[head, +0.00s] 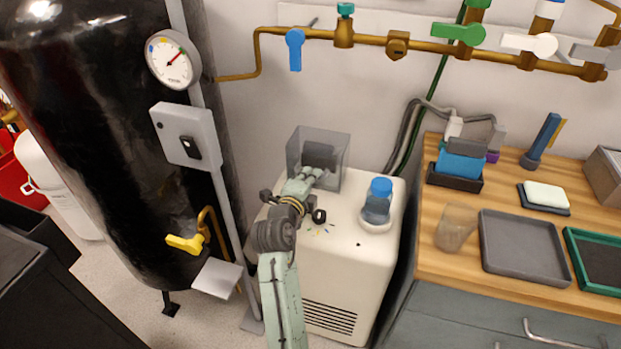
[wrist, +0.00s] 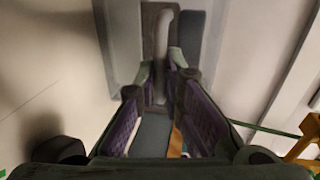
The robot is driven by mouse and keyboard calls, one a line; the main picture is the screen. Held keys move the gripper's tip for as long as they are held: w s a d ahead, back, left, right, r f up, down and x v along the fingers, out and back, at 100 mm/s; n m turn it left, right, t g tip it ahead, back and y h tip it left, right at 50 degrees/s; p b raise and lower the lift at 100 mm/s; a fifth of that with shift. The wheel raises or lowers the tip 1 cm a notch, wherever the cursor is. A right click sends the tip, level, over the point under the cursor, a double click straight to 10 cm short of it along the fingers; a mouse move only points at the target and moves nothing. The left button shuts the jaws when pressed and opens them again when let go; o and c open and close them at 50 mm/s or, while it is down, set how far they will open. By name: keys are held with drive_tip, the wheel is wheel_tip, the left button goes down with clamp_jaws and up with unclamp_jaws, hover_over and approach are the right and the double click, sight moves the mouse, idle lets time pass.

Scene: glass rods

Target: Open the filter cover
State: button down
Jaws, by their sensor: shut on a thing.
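The filter cover (head: 337,150) is a clear grey box at the back of the white machine's top, with a dark part showing through it. In the wrist view the cover (wrist: 121,40) fills the top middle, with a grey upright handle (wrist: 162,50) on it. My gripper (head: 312,174) reaches the front of the cover. In the wrist view its purple-padded fingers (wrist: 160,82) are closed in on the handle, one on each side. The contact is partly hidden and blurred, and I cannot tell whether the cover is tilted.
The white machine (head: 345,270) also carries a blue-capped container (head: 378,200) right of my arm. A black tank (head: 95,140) with a grey box (head: 187,137) stands close on the left. A wooden counter (head: 450,270) is on the right. Brass pipes (head: 370,40) run along the wall above.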

drive_tip(key=a+h+b, duration=0.1)
drive_tip(key=b, duration=0.1)
drive_tip(key=a+m+b, duration=0.1)
drive_tip(key=b, duration=0.1)
drive_tip(key=shift+a+f+g+h, duration=0.3)
drive_tip(key=shift+f+h, duration=0.05)
drive_tip(key=shift+h, duration=0.05)
drive_tip(key=a+m+h+b, duration=0.1)
drive_tip(key=a+g+b, duration=0.1)
drive_tip(key=b, duration=0.1)
drive_tip(key=shift+s+r+m+h, duration=0.1)
drive_tip(key=shift+r+m+h, duration=0.2)
drive_tip(key=shift+m+h, duration=0.1)
drive_tip(key=shift+r, duration=0.1)
drive_tip(key=c, duration=1.7)
unclamp_jaws()
drive_tip(key=v, duration=1.2)
